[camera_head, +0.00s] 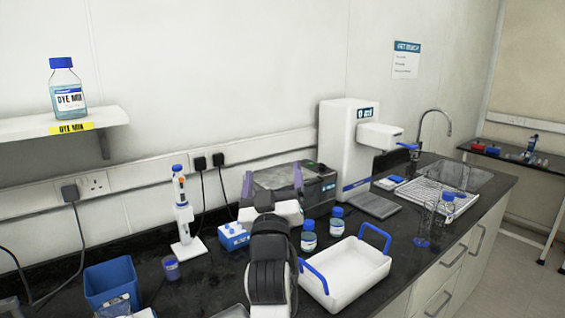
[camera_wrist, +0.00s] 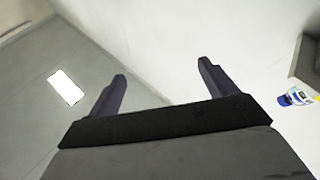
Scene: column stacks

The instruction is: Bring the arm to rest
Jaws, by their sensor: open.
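My gripper (camera_wrist: 163,82) shows in the wrist view with its two dark fingers spread wide apart and nothing between them. Behind the fingers are a pale wall and a grey surface with a bright white rectangle. In the head view my arm rises from the bottom middle over the dark bench, and my gripper (camera_head: 271,185) is raised in front of the grey box-shaped device, its fingers apart. It touches nothing that I can make out.
A white tray with blue handles (camera_head: 345,279) stands right of my arm, with blue-capped bottles (camera_head: 309,240) behind it. A blue tube rack (camera_head: 233,237), pipette stand (camera_head: 184,220) and blue bin (camera_head: 112,285) are left. A shelf (camera_head: 30,127) holds a dye bottle (camera_head: 67,92).

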